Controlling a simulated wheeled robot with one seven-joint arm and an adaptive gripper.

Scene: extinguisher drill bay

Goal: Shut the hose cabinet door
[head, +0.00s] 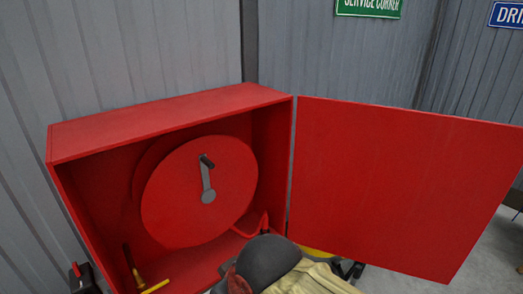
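The hose cabinet (165,117) is a red box against the grey wall, left of centre. Its door (400,185) is a flat red panel at the right edge of the cabinet. The door stands wide open, swung out to the right, and the cabinet's inside is exposed. A round red hose reel (185,205) with a grey crank (207,182) is inside. No handle shows on the visible face of the door. I cannot make out my gripper in the head view.
A dark rounded shape (268,258) and a pale yellowish wrinkled thing (310,280) are low in front of the cabinet and door. A brass-coloured nozzle (133,268) is in the cabinet's lower left. A green sign (368,5) hangs on the wall. Floor shows at lower right.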

